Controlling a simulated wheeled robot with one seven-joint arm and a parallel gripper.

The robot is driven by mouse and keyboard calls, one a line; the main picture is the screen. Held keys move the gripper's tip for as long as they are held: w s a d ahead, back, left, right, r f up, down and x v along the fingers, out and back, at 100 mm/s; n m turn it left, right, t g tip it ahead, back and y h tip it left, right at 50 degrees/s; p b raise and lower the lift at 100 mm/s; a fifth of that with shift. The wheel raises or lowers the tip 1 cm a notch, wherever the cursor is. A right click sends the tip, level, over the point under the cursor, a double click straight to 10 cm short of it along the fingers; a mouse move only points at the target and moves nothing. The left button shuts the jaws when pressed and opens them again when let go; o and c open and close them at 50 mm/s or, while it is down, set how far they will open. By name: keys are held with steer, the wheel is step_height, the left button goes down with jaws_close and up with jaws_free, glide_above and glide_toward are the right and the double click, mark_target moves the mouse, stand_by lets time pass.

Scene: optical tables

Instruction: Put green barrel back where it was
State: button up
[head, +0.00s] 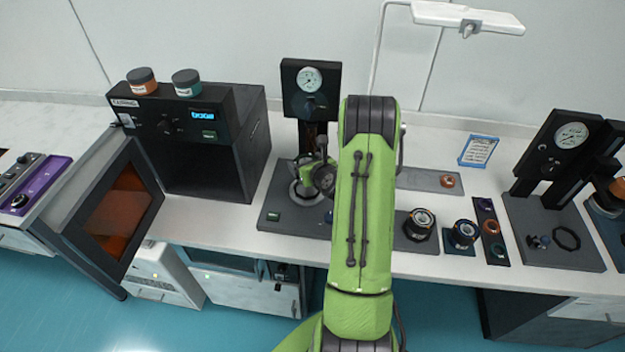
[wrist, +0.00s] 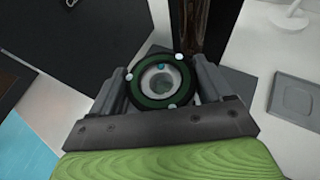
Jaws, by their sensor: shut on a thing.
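My gripper (wrist: 160,82) is shut on the green barrel (wrist: 135,90), which sits between the two jaws in the wrist view. The barrel shows as a dark green ring with a pale centre and small white and teal dots. In the head view my gripper (head: 322,176) is in front of the dark press with a round gauge (head: 310,79), above its base plate (head: 283,218). My green arm hides much of that area. I cannot tell in the head view whether the barrel touches anything.
A black oven (head: 205,150) stands left with its door (head: 118,212) open. Right of my arm are two dark barrels (head: 419,224) (head: 464,234), a strip (head: 490,231) with coloured rings, a grey tray (head: 420,179) and a second gauge press (head: 556,160). A lamp (head: 467,17) overhangs the table.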

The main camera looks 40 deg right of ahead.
step_height(320, 180, down, 6)
steer(key=shift+d+r+b, duration=0.15)
steer(key=shift+r+b, duration=0.05)
steer(key=shift+b, duration=0.15)
